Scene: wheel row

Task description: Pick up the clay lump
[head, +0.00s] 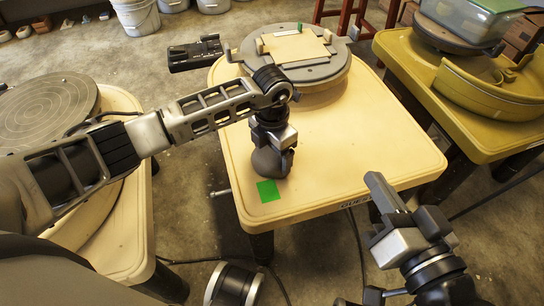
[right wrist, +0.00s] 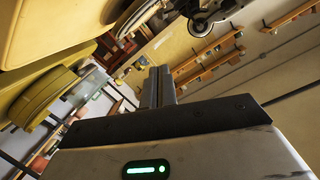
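The clay lump (head: 268,163) is a dark grey, rounded lump on the front part of the cream wheel table (head: 340,150), just behind a green square (head: 268,191). My left gripper (head: 283,147) points down right over the lump and overlaps it in the head view. Its fingertips are largely hidden, so I cannot tell whether they grip the lump or whether it is off the table. My right gripper (head: 380,188) is empty, off the table's front right corner. In the right wrist view its two fingers (right wrist: 160,86) lie together.
A wheel head with a pale board (head: 298,47) stands at the table's back. A black device (head: 195,53) is by the back left edge. A yellow wheel table (head: 400,62) is at right, another wheel (head: 50,105) at left. The table's middle right is clear.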

